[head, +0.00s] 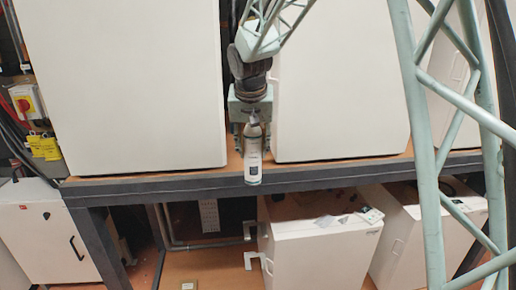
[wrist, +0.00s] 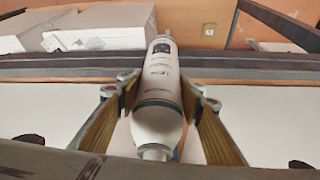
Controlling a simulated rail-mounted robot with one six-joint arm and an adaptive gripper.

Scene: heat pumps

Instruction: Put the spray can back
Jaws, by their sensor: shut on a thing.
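The spray can (head: 253,152) is white with a dark label and a grey top. In the head view it hangs upright below my gripper (head: 254,117), in front of the dark shelf edge. In the wrist view the spray can (wrist: 160,88) lies between the two wood-coloured fingers of my gripper (wrist: 160,108), which is shut on it. Its nozzle end points toward the wrist camera. The fingers hide part of its sides.
Two large white cabinets (head: 125,80) stand on the upper shelf (head: 300,178), with a narrow gap behind my gripper. White boxes (head: 320,245) with papers on top stand below. A red emergency switch (head: 24,103) is at far left. The air before the shelf edge looks free.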

